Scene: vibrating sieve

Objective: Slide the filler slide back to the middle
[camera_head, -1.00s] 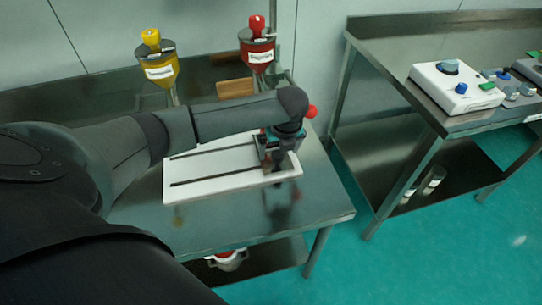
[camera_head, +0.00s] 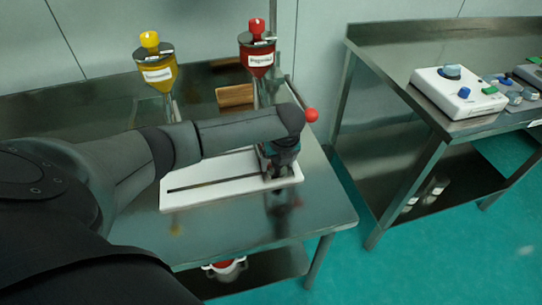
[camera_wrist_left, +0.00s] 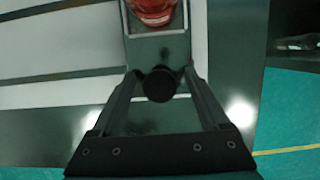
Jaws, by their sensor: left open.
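The filler slide (camera_wrist_left: 160,50) is a grey metal carriage at the right end of a white base (camera_head: 207,198) with dark rails. In the head view my left arm and gripper hide most of it. In the left wrist view a round black knob (camera_wrist_left: 160,84) sticks up at its near end, and a red, glossy round part (camera_wrist_left: 152,10) shows at the top edge. My left gripper (camera_wrist_left: 163,73) is open, with one finger on each side of the knob. I cannot tell if either finger touches it. In the head view the left gripper (camera_head: 276,170) points down over the base's right end. My right gripper is out of view.
A yellow hopper (camera_head: 157,74) and a red hopper (camera_head: 260,58) stand behind the base. A wooden block (camera_head: 235,96) lies between them. A red ball (camera_head: 312,115) shows beyond my wrist. The metal table (camera_head: 230,224) is clear in front. A second table (camera_head: 440,125) with a control box (camera_head: 457,97) stands right.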

